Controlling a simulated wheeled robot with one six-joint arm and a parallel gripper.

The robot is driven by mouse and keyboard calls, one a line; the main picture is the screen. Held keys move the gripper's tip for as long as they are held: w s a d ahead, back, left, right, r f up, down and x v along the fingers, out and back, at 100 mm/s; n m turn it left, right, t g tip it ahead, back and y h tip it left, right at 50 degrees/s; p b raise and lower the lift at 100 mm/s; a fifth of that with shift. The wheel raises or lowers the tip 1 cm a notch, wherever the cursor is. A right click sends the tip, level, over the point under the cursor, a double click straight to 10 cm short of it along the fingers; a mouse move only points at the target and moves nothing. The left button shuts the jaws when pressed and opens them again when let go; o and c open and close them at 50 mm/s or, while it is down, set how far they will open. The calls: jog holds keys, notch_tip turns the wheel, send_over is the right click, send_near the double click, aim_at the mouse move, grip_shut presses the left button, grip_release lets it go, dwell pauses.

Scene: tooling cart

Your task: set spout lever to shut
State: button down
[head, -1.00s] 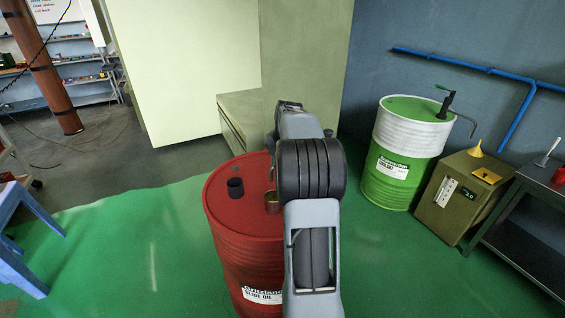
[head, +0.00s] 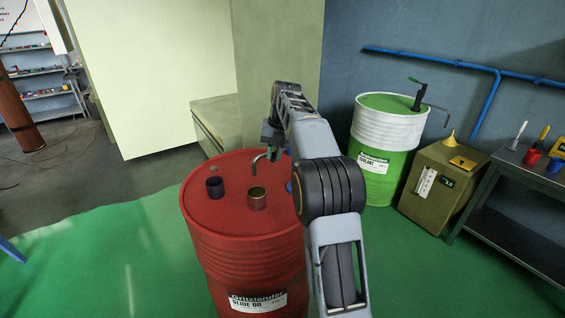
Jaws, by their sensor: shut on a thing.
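A red slide oil drum (head: 240,222) stands in front of me. A thin grey hooked spout (head: 258,163) sticks out to the left above the back of its lid. My gripper (head: 270,140) is above that part of the lid, beside the top of the spout, and is shut. The spout lever lies at the jaws, mostly hidden by the gripper and my arm, so its angle cannot be told. A bit of blue shows beside my arm on the lid, also mostly hidden.

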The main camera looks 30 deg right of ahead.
jog(key=shift+r+b, duration=0.1)
jog(key=shift+b, duration=0.35)
jog(key=c, duration=1.1)
grip_release()
notch_tip(320, 180, up, 13)
jog(key=s+d+p, duration=0.1)
jog(key=d+p, duration=0.1)
jog(key=p, duration=0.4)
jog(key=shift+d+r+p, duration=0.2)
jog(key=shift+d+p, duration=0.1)
jog(key=shift+p, duration=0.05)
